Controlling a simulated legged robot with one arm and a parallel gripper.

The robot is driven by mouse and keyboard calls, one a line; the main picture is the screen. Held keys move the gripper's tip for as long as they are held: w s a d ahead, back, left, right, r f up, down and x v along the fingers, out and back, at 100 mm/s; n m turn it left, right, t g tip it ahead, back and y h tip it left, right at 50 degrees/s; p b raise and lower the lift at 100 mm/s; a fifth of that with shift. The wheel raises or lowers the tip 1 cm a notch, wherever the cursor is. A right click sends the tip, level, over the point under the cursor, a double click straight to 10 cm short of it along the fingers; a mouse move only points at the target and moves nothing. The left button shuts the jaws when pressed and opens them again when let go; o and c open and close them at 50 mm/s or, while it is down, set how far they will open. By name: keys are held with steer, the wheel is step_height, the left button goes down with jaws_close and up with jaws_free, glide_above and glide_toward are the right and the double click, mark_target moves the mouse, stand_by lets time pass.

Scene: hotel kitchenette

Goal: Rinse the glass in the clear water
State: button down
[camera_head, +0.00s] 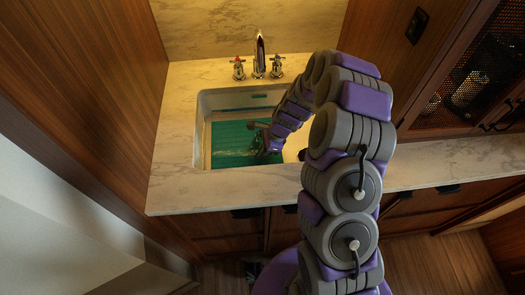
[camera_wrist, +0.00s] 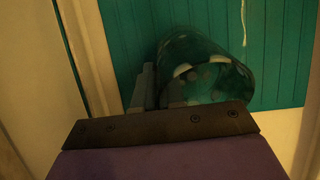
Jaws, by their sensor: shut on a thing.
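My gripper (camera_head: 259,137) reaches down into the sink, at the right side of its basin. In the wrist view my gripper (camera_wrist: 155,90) is shut on the glass (camera_wrist: 205,68), a clear tumbler with pale round spots. The glass lies tilted on its side in that view, with its rim toward the right. In the head view the glass is small and dark, mostly hidden by my gripper. Teal, ribbed-looking water or basin floor (camera_head: 228,143) fills the sink below. I cannot tell whether the glass touches the water.
The white sink (camera_head: 201,125) is set in a marble counter (camera_head: 178,165). A chrome faucet (camera_head: 260,52) with two handles stands behind it. A wooden wall is close on the left. A dark mesh-front cabinet (camera_head: 480,75) is at the right.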

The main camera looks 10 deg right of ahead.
steer(key=shift+w, duration=0.1)
steer(key=shift+w+a+p, duration=0.1)
steer(key=shift+a+p, duration=0.6)
steer(key=shift+a, duration=0.45)
steer(key=shift+a+f+p, duration=0.1)
steer(key=shift+a+p, duration=0.2)
steer(key=shift+a, duration=1)
steer(key=shift+d+p, duration=0.85)
steer(key=shift+d, duration=1.85)
step_height(320, 180, up, 22)
steer(key=p, duration=1.6)
steer(key=shift+a, duration=0.1)
